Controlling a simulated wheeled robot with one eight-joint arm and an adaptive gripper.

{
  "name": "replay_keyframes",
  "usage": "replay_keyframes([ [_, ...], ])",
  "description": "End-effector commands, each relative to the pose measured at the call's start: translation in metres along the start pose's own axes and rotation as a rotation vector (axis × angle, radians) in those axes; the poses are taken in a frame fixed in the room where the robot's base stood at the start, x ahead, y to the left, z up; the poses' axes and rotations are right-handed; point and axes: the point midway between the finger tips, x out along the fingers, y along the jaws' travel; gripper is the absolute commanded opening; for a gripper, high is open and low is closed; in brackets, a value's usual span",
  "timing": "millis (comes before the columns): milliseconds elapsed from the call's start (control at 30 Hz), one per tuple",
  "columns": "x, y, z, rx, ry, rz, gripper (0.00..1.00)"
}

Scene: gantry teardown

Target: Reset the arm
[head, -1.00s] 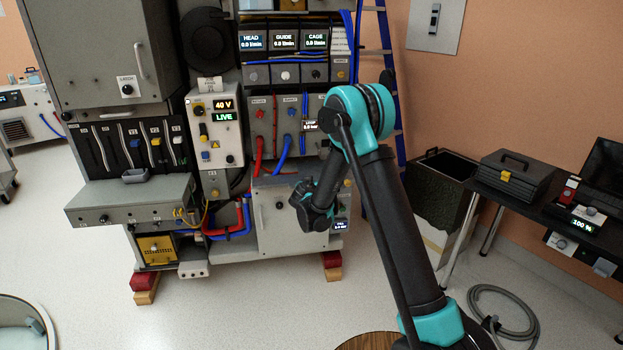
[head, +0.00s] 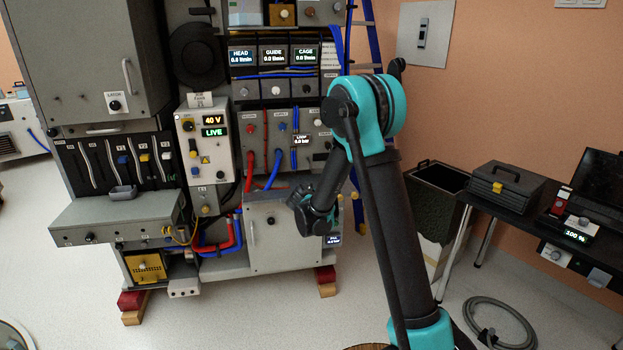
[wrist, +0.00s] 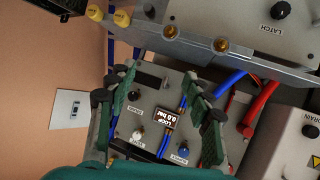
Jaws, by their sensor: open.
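My arm stands at the right of the middle in the head view, bent at a teal elbow. Its lower end, with my gripper (head: 300,207), hangs in front of the machine's lower light cabinet door (head: 270,235). In the wrist view, the dark green fingers of my gripper (wrist: 163,100) are spread apart with nothing held between them. Beyond them is a grey panel with a loop display (wrist: 165,120) reading 0.0 bar, knobs and blue hoses. That loop display also shows in the head view (head: 302,140). The fingertips' contact with anything cannot be told.
The machine carries a control box (head: 206,140) showing 40 V and LIVE, and red and blue hoses. A blue ladder (head: 364,30) stands behind my arm. To the right are a dark open bin (head: 435,205), a toolbox (head: 506,185) on a black table, and a coiled grey hose (head: 500,322).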

Motion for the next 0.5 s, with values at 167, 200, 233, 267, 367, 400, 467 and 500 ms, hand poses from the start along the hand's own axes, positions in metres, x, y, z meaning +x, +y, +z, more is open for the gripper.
replay_keyframes([
  [167,-0.03,0.054,0.005,0.0,-0.089,0.037,0.51],
  [200,-0.04,0.07,0.009,-0.001,-0.118,0.046,0.51],
  [233,-0.049,0.081,0.012,-0.002,-0.14,0.051,0.51],
  [267,-0.057,0.092,0.015,-0.001,-0.162,0.055,0.51],
  [367,-0.085,0.125,0.029,-0.004,-0.237,0.065,0.51],
  [400,-0.097,0.137,0.036,-0.005,-0.266,0.065,0.51],
  [467,-0.116,0.154,0.047,-0.005,-0.31,0.064,0.51],
  [500,-0.129,0.164,0.055,-0.005,-0.34,0.062,0.51],
])
